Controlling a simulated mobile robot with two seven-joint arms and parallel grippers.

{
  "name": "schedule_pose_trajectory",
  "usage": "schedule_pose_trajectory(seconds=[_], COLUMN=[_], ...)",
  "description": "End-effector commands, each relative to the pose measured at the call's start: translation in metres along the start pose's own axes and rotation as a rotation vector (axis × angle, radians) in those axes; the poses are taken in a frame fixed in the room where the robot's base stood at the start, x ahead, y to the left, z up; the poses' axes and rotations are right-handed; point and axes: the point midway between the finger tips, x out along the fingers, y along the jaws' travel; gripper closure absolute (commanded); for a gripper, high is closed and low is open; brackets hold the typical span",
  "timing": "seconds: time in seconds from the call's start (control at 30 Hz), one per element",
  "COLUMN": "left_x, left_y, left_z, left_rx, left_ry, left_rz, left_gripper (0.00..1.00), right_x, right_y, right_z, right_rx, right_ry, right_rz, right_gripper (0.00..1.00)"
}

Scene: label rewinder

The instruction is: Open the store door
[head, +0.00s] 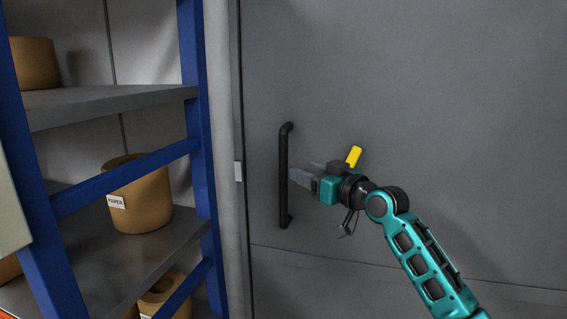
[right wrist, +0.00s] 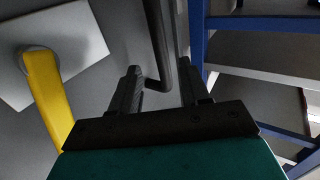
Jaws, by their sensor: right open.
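The store door (head: 420,110) is a large grey panel filling the right of the head view, and it looks shut. Its black vertical bar handle (head: 284,175) is near the door's left edge. My right gripper (head: 293,176) is open, with its fingertips right at the handle's middle. In the right wrist view the handle (right wrist: 157,45) runs down between and just beyond the two open fingers (right wrist: 160,85). I cannot tell whether the fingers touch it. My left gripper is not in view.
A blue-framed shelf rack (head: 200,130) stands close on the left, holding brown rolls such as the labelled paper roll (head: 145,200). A grey door frame post (head: 222,150) separates rack and door. A yellow part (head: 354,156) shows beside my right gripper.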

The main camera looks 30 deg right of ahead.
Motion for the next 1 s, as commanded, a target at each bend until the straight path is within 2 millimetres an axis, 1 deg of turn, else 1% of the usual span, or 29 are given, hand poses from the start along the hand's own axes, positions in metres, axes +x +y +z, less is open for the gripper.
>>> schedule_pose_trajectory(seconds=[0.03, 0.3, 0.4, 0.5, 0.7, 0.93, 0.97, 1.0], left_x=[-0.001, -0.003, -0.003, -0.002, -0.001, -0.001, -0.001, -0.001], left_y=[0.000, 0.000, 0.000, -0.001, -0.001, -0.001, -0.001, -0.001], left_z=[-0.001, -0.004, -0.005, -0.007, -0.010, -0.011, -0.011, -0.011], left_rx=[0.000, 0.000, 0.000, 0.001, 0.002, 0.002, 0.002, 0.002], left_ry=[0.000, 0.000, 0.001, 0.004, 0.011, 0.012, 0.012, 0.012], left_rz=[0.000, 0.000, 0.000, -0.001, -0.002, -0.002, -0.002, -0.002], left_gripper=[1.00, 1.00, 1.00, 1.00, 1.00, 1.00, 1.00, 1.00], right_x=[0.010, 0.057, 0.070, 0.079, 0.087, 0.088, 0.088, 0.087], right_y=[-0.001, -0.001, -0.001, -0.001, -0.001, -0.001, -0.001, -0.001], right_z=[-0.002, -0.001, -0.001, 0.000, 0.001, 0.001, 0.001, 0.001], right_rx=[0.002, 0.003, 0.002, 0.001, -0.001, -0.001, -0.001, -0.001], right_ry=[0.002, 0.001, 0.002, 0.001, 0.000, -0.001, 0.000, -0.001], right_rz=[-0.001, -0.001, 0.000, 0.000, 0.000, -0.001, -0.001, 0.000], right_gripper=[0.54, 0.54, 0.54, 0.54, 0.54, 0.54, 0.55, 0.59])
